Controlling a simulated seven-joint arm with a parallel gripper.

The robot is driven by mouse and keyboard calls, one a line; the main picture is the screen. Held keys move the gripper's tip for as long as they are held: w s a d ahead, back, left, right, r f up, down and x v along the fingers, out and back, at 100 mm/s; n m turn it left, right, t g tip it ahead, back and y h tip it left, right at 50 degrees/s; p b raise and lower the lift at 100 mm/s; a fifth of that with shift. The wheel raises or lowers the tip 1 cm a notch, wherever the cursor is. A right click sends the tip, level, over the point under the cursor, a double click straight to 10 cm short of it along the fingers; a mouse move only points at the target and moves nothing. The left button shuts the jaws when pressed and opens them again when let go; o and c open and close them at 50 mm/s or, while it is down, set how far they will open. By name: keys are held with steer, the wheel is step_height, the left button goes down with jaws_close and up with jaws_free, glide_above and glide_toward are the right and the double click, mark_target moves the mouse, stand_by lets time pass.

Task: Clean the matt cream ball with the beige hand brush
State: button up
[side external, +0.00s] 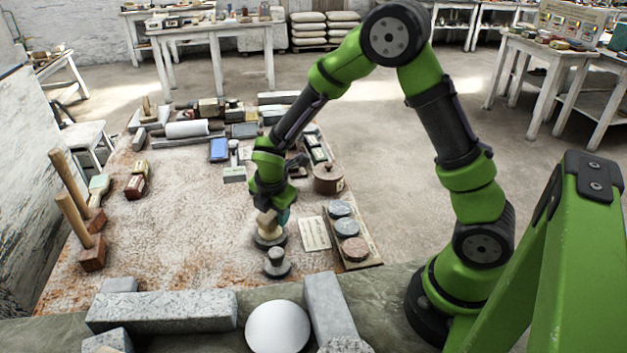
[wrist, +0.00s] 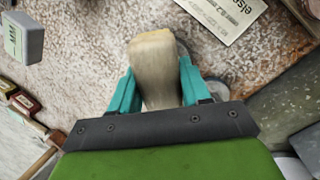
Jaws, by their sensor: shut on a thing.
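The matt cream ball (side external: 277,327) sits at the near edge in the side view, between grey stone blocks, and looks pale and plain. My gripper (side external: 271,215) is over the table, some way behind the ball. Its teal fingers are shut on the beige hand brush (wrist: 155,65), which shows between them in the wrist view. The brush's beige part (side external: 266,222) shows below my gripper in the side view, low over the table. A dark round base shows under it; I cannot tell whether it touches the table. The brush and ball are apart.
A dark round-based tool (side external: 277,265) stands between brush and ball. Stone blocks (side external: 165,311) (side external: 328,305) flank the ball. A board with round discs (side external: 362,262) and a printed sheet (side external: 314,233) lie to the right. Upright wooden handles (side external: 75,215) stand left. The table's left-middle is clear.

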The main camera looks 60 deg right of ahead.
mark_target(262, 221)
steer(key=shift+a+f, duration=0.25)
steer(key=shift+a, duration=0.8)
steer(key=shift+a+f, duration=0.2)
steer(key=shift+a, duration=0.8)
steer(key=shift+d+r, duration=0.25)
steer(key=shift+d, duration=0.85)
steer(key=shift+d+r, duration=0.25)
steer(key=shift+d, duration=0.85)
steer(key=shift+s+a+r, duration=0.1)
steer(key=shift+a+r, duration=0.15)
steer(key=shift+a, duration=0.4)
steer(key=shift+s+a+r, duration=0.1)
steer(key=shift+a+r, duration=0.1)
steer(key=shift+a, duration=0.4)
steer(key=shift+w, duration=0.1)
steer(key=shift+r, duration=0.15)
steer(key=shift+v, duration=1.1)
